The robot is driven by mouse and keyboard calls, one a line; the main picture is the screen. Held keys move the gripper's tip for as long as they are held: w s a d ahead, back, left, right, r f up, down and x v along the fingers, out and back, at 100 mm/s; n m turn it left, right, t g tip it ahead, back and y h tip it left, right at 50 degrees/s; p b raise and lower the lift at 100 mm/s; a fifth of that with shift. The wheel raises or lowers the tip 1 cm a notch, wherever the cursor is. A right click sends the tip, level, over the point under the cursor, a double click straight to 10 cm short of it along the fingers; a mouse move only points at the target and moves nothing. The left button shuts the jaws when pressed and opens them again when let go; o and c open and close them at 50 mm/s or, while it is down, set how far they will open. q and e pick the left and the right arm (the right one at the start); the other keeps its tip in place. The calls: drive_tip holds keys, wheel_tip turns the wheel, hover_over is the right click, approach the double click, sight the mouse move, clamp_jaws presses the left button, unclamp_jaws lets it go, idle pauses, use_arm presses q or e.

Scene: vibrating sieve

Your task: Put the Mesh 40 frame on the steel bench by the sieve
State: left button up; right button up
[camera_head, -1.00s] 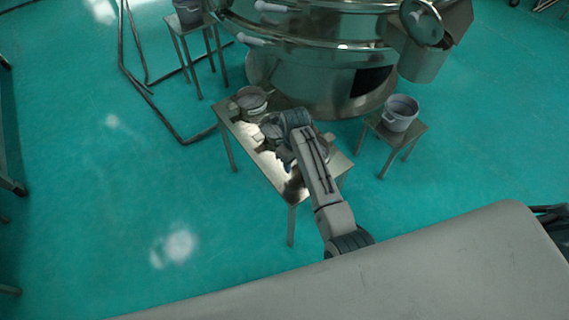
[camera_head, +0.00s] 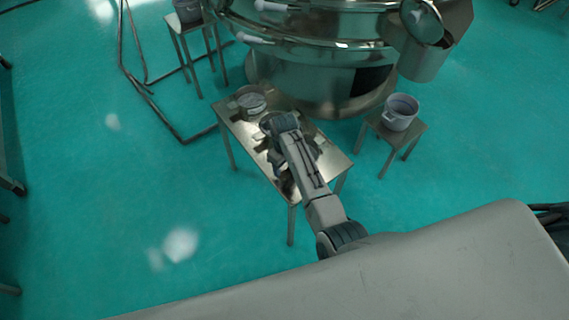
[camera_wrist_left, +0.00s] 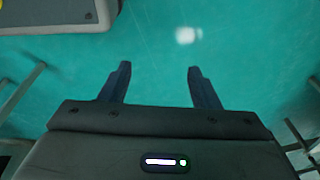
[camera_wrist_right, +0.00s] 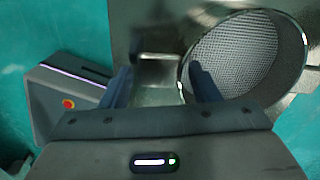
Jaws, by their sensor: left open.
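A round steel frame with grey mesh (camera_wrist_right: 235,55) rests on the shiny bench top in the right wrist view; I cannot read a mesh number on it. My right gripper (camera_wrist_right: 160,80) is open above the bench, with its right finger overlapping the frame's near-left part and its left finger outside the rim. I cannot tell whether it touches. In the head view my right arm hides most of this spot on the steel bench (camera_head: 335,166). The sieve (camera_head: 310,75) stands behind the bench. My left gripper (camera_wrist_left: 158,70) is open and empty over the floor.
A round metal container or frame (camera_head: 251,101) sits at the bench's far left end. A pail (camera_head: 400,112) stands on a small stool (camera_head: 408,136) to the right. Another pail (camera_head: 187,10) stands on a stand at the back left.

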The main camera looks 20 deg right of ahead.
drive_tip(key=shift+o, duration=0.2)
drive_tip(key=shift+r, duration=0.15)
drive_tip(key=shift+r, duration=0.3)
use_arm(q)
drive_tip(key=f, duration=0.1)
drive_tip(key=s+f+p, duration=0.1)
drive_tip(key=shift+a+f, duration=0.25)
drive_tip(key=shift+f, duration=0.1)
use_arm(e)
wheel_tip(320, 180, up, 11)
drive_tip(key=shift+r, duration=0.2)
use_arm(q)
drive_tip(key=shift+w+r, duration=0.1)
drive_tip(key=shift+w, duration=0.05)
use_arm(e)
drive_tip(key=shift+d, duration=0.1)
